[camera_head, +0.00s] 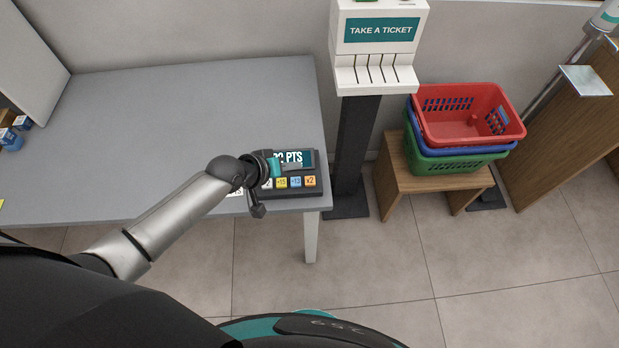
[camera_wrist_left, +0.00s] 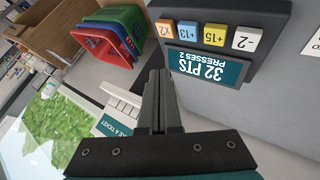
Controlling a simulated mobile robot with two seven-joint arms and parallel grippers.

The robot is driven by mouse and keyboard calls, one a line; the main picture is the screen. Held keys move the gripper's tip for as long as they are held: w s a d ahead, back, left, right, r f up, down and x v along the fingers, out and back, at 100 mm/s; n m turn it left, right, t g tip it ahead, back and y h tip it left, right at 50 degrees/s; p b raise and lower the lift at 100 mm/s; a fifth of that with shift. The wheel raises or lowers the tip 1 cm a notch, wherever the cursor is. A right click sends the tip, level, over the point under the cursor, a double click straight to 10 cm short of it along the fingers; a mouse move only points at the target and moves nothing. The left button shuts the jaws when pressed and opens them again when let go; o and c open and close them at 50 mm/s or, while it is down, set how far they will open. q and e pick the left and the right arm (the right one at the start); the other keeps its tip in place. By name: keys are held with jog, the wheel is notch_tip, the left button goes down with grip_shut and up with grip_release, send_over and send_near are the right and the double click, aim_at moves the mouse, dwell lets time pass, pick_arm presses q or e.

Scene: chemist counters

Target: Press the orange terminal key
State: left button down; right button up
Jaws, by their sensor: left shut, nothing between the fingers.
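The points terminal (camera_head: 310,191) stands on the grey counter near its front right corner. Its orange x2 key (camera_head: 310,181) is at the right end of the key row and is uncovered. In the left wrist view the orange key (camera_wrist_left: 165,28) is at the far left of the row, and the display (camera_wrist_left: 207,67) reads 32 PTS, PRESSES 2. My left gripper (camera_head: 284,166) is over the left part of the terminal, partly hiding the display and the white key. In the wrist view its fingers (camera_wrist_left: 158,74) are shut and empty, apart from the orange key. My right gripper is not in view.
Blue +13 (camera_wrist_left: 188,32), yellow +15 (camera_wrist_left: 214,33) and white -2 (camera_wrist_left: 247,39) keys sit beside the orange one. A ticket dispenser (camera_head: 380,75) on a dark post stands right of the counter. Stacked baskets (camera_head: 467,115) are farther right. The counter (camera_head: 180,125) is mostly clear.

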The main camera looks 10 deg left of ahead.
aim_at(308, 184)
pick_arm(q)
jog(key=d+r+p, duration=0.2)
jog(key=w+d+r+p, duration=0.1)
jog(key=r+p, duration=0.1)
jog(key=p, duration=0.1)
jog(key=shift+d, duration=0.35)
jog(key=shift+f, duration=0.25)
notch_tip(308, 184, down, 8)
jog(key=b, duration=0.8)
jog(key=shift+r, duration=0.1)
jog(key=shift+f+b, duration=0.35)
dwell(1.4)
jog(key=shift+f+b, duration=0.3)
jog(key=shift+f, duration=0.15)
